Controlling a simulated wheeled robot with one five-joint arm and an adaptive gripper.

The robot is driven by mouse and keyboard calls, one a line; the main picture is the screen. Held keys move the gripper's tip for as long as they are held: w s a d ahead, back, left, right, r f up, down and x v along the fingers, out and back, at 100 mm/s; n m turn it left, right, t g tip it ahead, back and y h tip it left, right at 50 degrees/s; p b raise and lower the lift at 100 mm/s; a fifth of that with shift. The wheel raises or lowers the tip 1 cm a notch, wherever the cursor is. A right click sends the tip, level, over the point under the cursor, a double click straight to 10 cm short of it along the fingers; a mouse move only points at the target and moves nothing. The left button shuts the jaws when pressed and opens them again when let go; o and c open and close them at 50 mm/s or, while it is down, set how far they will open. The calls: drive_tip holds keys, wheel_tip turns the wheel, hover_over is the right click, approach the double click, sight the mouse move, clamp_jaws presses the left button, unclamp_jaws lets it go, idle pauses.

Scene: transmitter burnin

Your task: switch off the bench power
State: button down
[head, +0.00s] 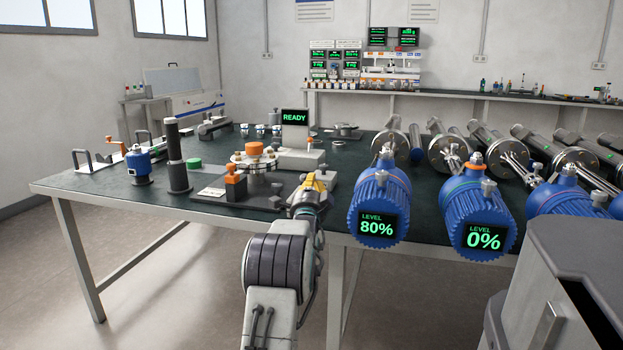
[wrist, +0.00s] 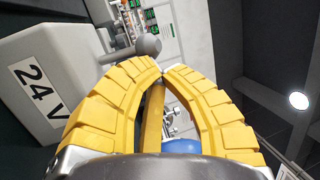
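A light grey box marked "24 V" (wrist: 38,88) fills the left of the wrist view. A grey round knob (wrist: 148,45) on a short stem shows just past my fingertips, near the box's edge. My gripper (wrist: 162,72) has its yellow fingertips together, just short of the knob in the picture; I cannot tell whether they touch it. Nothing shows held between them. In the head view my gripper (head: 315,183) is over the front edge of the bench, and my arm and gripper hide most of what lies around the box there.
A dark-topped bench (head: 110,187) carries a "READY" display (head: 295,117), an orange-knobbed block (head: 235,184) and a dark upright post (head: 176,155). Blue transmitters reading 80% (head: 379,205) and 0% (head: 479,215) jut over the front edge to the right of my gripper.

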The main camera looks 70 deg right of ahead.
drive_tip(key=r+y+p, duration=0.1)
drive_tip(key=p, duration=0.1)
drive_tip(key=d+r+y+p, duration=0.1)
drive_tip(key=p, duration=0.2)
drive_tip(key=shift+d+m+y, duration=0.2)
drive_tip(key=shift+m+y, duration=0.1)
drive_tip(key=y+p, duration=0.1)
drive_tip(key=p, duration=0.2)
drive_tip(key=shift+d+g+y, duration=0.3)
drive_tip(key=shift+d+g, duration=0.1)
drive_tip(key=shift+d+f, duration=0.1)
drive_tip(key=shift+f, duration=0.45)
